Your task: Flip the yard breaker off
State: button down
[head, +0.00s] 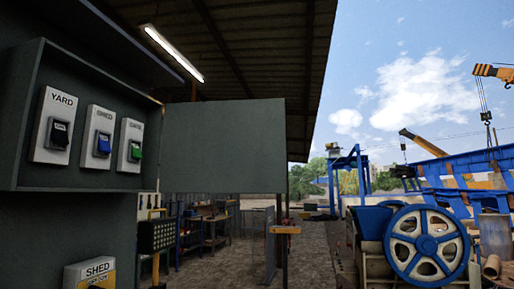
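The yard breaker (53,126) is a white plate marked YARD with a black rocker switch (59,134). It is the leftmost of three breakers inside an open grey box (22,110) at the left of the head view. I cannot tell from its tilt whether it is on or off. Beside it is a breaker with a blue rocker (102,143), its label probably SHED. At the right is a breaker with a green rocker (134,150), its label too small to read surely. My gripper is not in view.
The box's door (224,145) stands open to the right. Below the box is another unit (90,273) marked SHED, cut off by the frame. Workbenches stand under the roof. The blue-wheeled crusher (427,245) is outside at the right. Gravel ground (308,255) lies between.

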aim_at(59, 136)
jog(key=z, duration=0.35)
jog(key=i, duration=4.3)
jog(key=u, duration=4.5)
jog(key=i, duration=0.45)
jog(key=z, duration=0.15)
jog(key=k, duration=0.4)
